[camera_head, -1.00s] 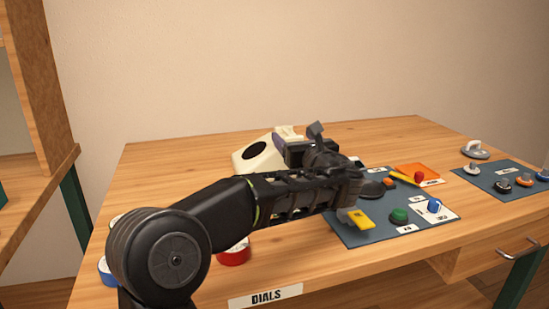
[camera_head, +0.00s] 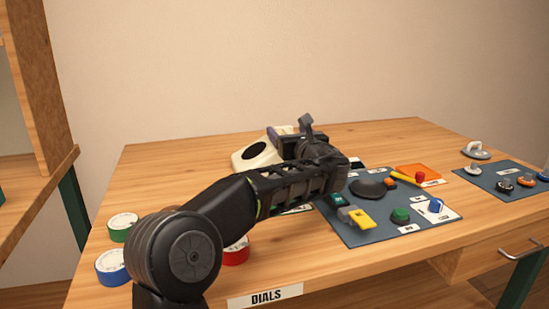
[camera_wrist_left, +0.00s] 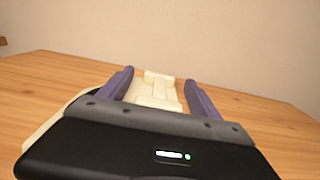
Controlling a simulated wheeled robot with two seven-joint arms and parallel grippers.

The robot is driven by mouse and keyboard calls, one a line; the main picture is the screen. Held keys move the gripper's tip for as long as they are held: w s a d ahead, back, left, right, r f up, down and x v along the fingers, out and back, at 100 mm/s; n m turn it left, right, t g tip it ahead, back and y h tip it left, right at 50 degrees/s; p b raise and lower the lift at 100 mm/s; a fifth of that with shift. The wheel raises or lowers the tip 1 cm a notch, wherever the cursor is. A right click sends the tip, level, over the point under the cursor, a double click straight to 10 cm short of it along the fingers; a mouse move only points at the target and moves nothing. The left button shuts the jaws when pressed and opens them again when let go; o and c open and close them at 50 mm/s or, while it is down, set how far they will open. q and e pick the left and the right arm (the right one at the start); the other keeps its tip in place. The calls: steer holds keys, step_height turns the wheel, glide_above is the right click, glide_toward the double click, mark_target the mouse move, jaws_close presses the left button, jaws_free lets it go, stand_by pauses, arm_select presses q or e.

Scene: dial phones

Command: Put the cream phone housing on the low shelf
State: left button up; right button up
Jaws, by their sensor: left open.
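The cream phone housing (camera_head: 257,156) sits at the back left of the wooden table, with a dark round opening on its front face. My left arm partly hides it in the head view. My left gripper (camera_head: 283,134) is at the housing's right part, its fingers open. In the left wrist view the two purple-grey fingers (camera_wrist_left: 159,94) stand apart on either side of the housing's cream upper part (camera_wrist_left: 157,90). I cannot tell whether they touch it. The right gripper is not in view.
Tape rolls, green (camera_head: 122,227), blue (camera_head: 112,266) and red (camera_head: 236,252), lie near the front left. A blue-grey mat (camera_head: 366,236) with several small parts lies right of my arm. A wooden shelf unit (camera_head: 38,165) stands at the left.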

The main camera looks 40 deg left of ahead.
arm_select(q)
jaws_close()
stand_by(0.8)
